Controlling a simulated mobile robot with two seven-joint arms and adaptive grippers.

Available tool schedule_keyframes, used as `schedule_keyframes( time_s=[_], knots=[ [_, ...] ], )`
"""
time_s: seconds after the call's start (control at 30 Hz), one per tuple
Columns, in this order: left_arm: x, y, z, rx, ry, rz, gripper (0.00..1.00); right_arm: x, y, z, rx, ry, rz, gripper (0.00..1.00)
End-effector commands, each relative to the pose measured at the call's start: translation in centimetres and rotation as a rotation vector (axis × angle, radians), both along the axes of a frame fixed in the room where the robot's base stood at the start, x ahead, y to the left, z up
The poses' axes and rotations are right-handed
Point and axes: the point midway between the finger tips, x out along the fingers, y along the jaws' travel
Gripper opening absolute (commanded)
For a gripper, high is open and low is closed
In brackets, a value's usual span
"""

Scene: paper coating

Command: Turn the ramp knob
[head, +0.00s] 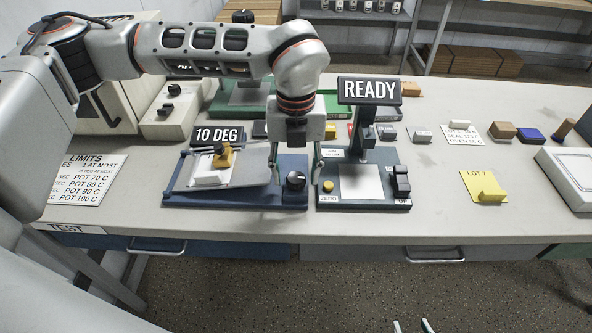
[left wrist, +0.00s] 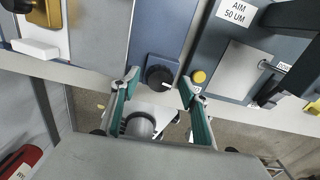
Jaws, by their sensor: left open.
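The ramp knob (head: 295,181) is black with a pale pointer mark. It sits at the right end of the blue ramp unit (head: 240,199), whose sign (head: 217,136) reads 10 DEG. The tilted plate left of the knob carries a white piece and a yellow-brown block (head: 222,157). My left gripper (head: 296,166) points down over the knob, open. In the left wrist view the knob (left wrist: 158,77) lies between the spread fingertips, with a gap on each side. Only the tips of my right gripper (head: 413,326) show at the bottom edge, apart and empty, away from the bench.
Close right of the knob stands a gauge (head: 362,188) with a READY display (head: 369,91) and a yellow button (head: 328,186). A green unit (head: 243,103) is behind the ramp. Bench in front is clear.

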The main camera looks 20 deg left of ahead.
Motion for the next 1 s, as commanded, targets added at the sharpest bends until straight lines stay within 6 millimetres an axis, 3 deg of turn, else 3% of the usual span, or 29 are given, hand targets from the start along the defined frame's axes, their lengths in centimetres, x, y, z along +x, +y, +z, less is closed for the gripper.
schedule_keyframes(
  time_s=[0.1,0.23,0.27,0.67,1.0],
  knots=[
    [0.0,-0.01,0.02,0.0,0.0,0.0,0.43,-0.02,-0.07,-0.04,-0.001,0.001,0.0,0.4],
    [0.0,-0.01,0.03,0.0,0.0,0.0,0.09,-0.07,-0.09,-0.13,-0.003,0.002,0.001,0.4],
    [0.0,-0.01,0.03,0.0,0.0,0.0,0.07,-0.09,-0.1,-0.17,-0.003,0.002,0.001,0.4],
    [0.02,0.0,0.09,0.0,-0.001,-0.052,0.07,-0.2,-0.15,-0.29,-0.004,0.007,0.0,0.4],
    [0.03,-0.02,0.15,0.0,-0.001,-0.291,0.07,0.03,-0.13,0.49,-0.003,0.0,0.001,0.4]
  ],
)
